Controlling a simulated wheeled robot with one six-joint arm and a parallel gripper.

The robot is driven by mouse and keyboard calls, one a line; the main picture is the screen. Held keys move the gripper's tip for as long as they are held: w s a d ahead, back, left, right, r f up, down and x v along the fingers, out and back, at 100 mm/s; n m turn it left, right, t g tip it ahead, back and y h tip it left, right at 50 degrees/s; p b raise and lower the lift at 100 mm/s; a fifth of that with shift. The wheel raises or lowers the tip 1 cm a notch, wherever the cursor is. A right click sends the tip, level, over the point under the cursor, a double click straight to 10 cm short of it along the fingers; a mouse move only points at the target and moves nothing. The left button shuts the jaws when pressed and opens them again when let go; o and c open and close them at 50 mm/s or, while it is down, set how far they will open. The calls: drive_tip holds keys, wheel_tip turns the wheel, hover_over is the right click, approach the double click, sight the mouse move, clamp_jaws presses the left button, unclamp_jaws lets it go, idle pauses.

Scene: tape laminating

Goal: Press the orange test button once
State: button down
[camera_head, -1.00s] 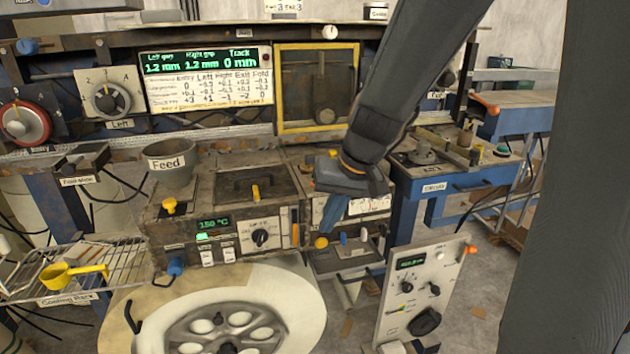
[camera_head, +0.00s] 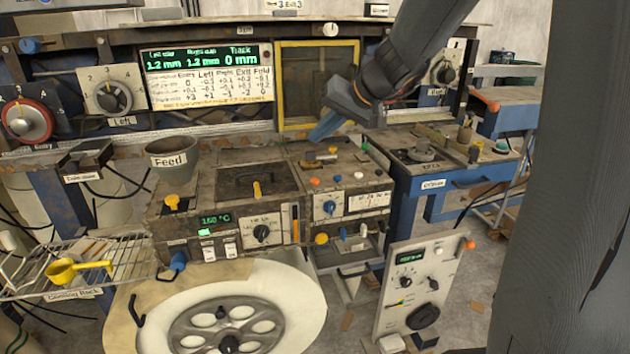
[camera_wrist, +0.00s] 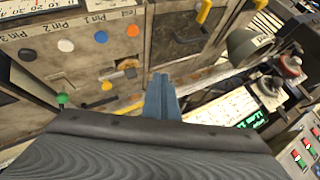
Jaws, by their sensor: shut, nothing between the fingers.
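An orange round button (camera_head: 315,182) sits at the left of a row on the worn top of the middle machine unit. It also shows in the wrist view (camera_wrist: 133,30), near the "Pin 1" label. I cannot read the word "test" on it. Another orange knob (camera_head: 469,244) is on the upper right corner of the pale box at the lower right. My gripper (camera_head: 316,137), with blue fingers, is shut and empty above the rear of the middle unit, behind the button row. In the wrist view its fingers (camera_wrist: 160,82) point toward the machine top, apart from the orange button.
Beside the orange button are a white button (camera_wrist: 99,39) and a blue one (camera_wrist: 65,45). A green knob (camera_wrist: 63,98) and a yellow knob (camera_wrist: 107,85) stand nearer my gripper. The yellow-framed window (camera_head: 317,87) is behind. A grey Feed pot (camera_head: 173,165) stands left.

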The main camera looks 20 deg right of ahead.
wheel_tip(320, 180, down, 6)
drive_tip(key=b, duration=0.3)
drive_tip(key=shift+f, duration=0.25)
drive_tip(key=shift+f+b, duration=1)
drive_tip(key=shift+b, duration=0.4)
drive_tip(key=shift+f+b, duration=0.95)
drive_tip(key=shift+b, duration=0.5)
idle(1.6)
drive_tip(key=shift+r, duration=0.1)
drive_tip(key=shift+r+p, duration=0.5)
drive_tip(key=shift+r, duration=0.4)
wheel_tip(320, 180, up, 5)
drive_tip(key=p, duration=0.3)
drive_tip(key=shift+f, duration=0.1)
idle(0.6)
